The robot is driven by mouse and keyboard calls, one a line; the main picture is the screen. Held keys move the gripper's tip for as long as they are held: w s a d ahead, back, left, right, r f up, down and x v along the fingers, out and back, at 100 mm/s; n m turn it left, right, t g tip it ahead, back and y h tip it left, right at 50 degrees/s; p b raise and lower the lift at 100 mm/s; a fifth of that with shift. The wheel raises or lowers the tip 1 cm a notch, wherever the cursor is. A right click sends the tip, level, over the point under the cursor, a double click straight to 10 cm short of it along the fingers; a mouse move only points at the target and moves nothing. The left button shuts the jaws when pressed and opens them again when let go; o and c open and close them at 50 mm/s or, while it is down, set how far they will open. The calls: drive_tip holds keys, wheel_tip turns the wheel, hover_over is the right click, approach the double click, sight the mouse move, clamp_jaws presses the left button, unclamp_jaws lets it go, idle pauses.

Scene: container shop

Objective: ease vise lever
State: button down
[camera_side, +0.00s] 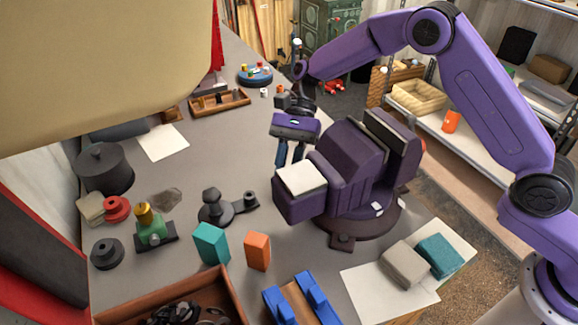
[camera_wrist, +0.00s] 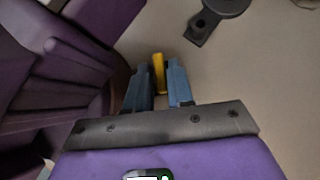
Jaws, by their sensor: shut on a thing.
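A big purple vise (camera_side: 345,165) stands on a round base on the grey workbench, with a pale plate on its front top; part of it also shows at the left of the wrist view (camera_wrist: 50,60). My gripper (camera_side: 290,158) points down just left of the vise. In the wrist view, its blue fingers (camera_wrist: 159,78) are shut on a yellow bar (camera_wrist: 158,62), which looks like the vise lever. The bar shows only as a short piece between the fingertips. In the side view I cannot make out the lever behind the fingers and vise.
A dark bracket (camera_side: 215,208) with a knob lies left of the vise; teal (camera_side: 211,244) and orange (camera_side: 257,251) blocks stand in front. Grey (camera_side: 404,264) and teal pads lie on paper at right. A wooden tray (camera_side: 219,103) lies further back.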

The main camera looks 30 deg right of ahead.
drive_tip(key=n+g+h, duration=0.1)
drive_tip(key=n, duration=0.1)
drive_tip(key=n+h, duration=0.1)
drive_tip(key=n, duration=0.1)
drive_tip(key=shift+w+a+g+h, duration=0.15)
drive_tip(key=shift+a+g+h, duration=0.05)
drive_tip(key=shift+g+h, duration=0.2)
drive_tip(key=shift+a+n+g+h, duration=0.15)
drive_tip(key=shift+n+g+h, duration=0.15)
drive_tip(key=shift+n+h, duration=0.95)
drive_tip(key=shift+n, duration=0.45)
drive_tip(key=c, duration=1.2)
unclamp_jaws()
drive_tip(key=shift+o, duration=0.2)
drive_tip(key=shift+m+y, duration=0.3)
drive_tip(key=shift+y, duration=0.05)
